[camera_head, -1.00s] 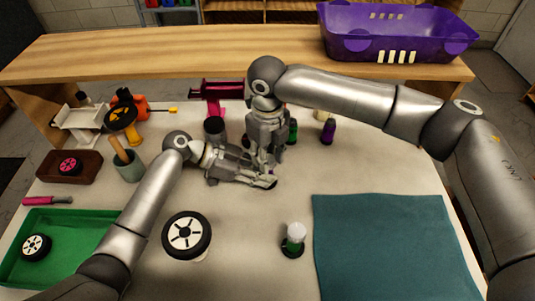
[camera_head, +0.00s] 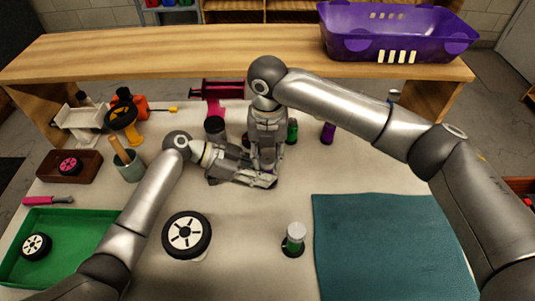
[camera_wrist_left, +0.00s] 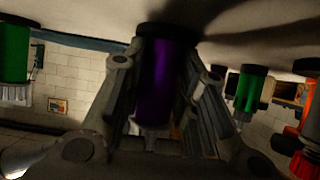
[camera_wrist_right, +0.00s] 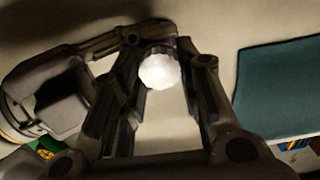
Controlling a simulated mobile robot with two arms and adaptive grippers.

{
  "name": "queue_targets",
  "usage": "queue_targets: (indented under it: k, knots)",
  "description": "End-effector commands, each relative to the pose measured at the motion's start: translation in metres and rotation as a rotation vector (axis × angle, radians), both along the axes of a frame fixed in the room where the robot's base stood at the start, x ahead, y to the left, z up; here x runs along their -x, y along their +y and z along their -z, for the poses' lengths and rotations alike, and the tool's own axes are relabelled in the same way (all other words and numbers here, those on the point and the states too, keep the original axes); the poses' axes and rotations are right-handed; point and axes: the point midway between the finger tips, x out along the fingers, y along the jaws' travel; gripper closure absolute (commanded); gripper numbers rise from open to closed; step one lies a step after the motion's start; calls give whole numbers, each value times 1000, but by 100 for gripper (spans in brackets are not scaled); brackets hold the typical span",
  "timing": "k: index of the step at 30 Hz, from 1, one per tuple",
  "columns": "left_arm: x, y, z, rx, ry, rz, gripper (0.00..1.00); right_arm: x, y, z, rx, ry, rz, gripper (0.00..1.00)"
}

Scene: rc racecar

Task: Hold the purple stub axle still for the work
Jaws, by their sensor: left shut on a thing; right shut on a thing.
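The purple stub axle (camera_wrist_left: 165,82) stands between the fingers of my left gripper in the left wrist view, its black end against the table surface. My left gripper (camera_head: 268,182) is shut on it, low over the table's middle. My right gripper (camera_head: 265,168) points down from above at the same spot. In the right wrist view it is shut on a white faceted piece, like a wheel nut (camera_wrist_right: 159,71). A sliver of purple shows just behind that piece. The grippers hide the held axle in the head view; the exact contact between nut and axle is unclear.
A teal mat (camera_head: 390,250) lies right, a green tray (camera_head: 75,225) left. Another purple post (camera_head: 328,133) and green post (camera_head: 292,130) stand behind. A purple crate (camera_head: 350,40) sits on the shelf.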

Motion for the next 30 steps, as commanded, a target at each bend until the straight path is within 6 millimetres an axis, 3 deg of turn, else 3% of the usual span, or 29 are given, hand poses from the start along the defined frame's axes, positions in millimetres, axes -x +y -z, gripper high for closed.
queue_targets:
  k: [1,30]
  knots:
    - [3,1,7,-11,9,2,93,0,0,1,0,-1,46,92]
    - [3,2,7,-12,10,1,93,-1,-1,0,-2,-3,970,92]
